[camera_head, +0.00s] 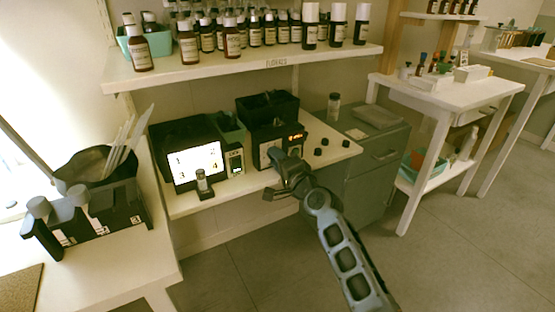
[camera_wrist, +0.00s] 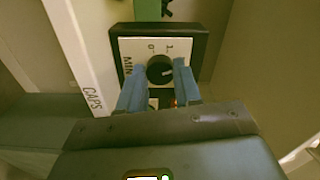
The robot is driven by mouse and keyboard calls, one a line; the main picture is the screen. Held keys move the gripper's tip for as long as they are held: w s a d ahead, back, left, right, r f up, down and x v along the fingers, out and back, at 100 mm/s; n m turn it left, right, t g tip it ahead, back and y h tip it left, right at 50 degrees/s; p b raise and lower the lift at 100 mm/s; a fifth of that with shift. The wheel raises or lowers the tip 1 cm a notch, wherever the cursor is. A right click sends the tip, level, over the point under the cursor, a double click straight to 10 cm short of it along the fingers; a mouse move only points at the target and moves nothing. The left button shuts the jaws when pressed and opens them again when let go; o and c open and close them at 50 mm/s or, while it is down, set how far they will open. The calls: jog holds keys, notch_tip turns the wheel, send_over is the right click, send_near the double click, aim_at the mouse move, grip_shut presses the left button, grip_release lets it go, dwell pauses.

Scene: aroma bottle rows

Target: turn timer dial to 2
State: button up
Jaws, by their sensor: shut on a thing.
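The timer (camera_head: 262,136) is a dark box with a pale front plate and a small orange display, on the low shelf in the head view. In the wrist view its pale panel (camera_wrist: 130,48) shows a 0, a 1 and the letters MIN. The round black dial (camera_wrist: 160,70) sits in the middle of the panel, with a small light mark on its face. My gripper (camera_wrist: 160,74) has its blue fingers on both sides of the dial and is shut on it. The fingers hide the panel's lower part, and no 2 is readable. In the head view my gripper (camera_head: 277,163) covers the dial.
A white screen with numbers (camera_head: 198,165) and a small bottle on a stand (camera_head: 203,185) are left of the timer. Several black caps (camera_head: 321,151) lie to the right. A shelf of bottles (camera_head: 240,66) runs above. A grey cabinet (camera_head: 368,165) stands right.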

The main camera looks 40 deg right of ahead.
jog(key=o, duration=1)
jog(key=shift+o, duration=0.2)
jog(key=shift+s, duration=0.1)
jog(key=v, duration=0.7)
jog(key=shift+s+p, duration=0.3)
jog(key=shift+s, duration=0.05)
jog(key=shift+a, duration=0.1)
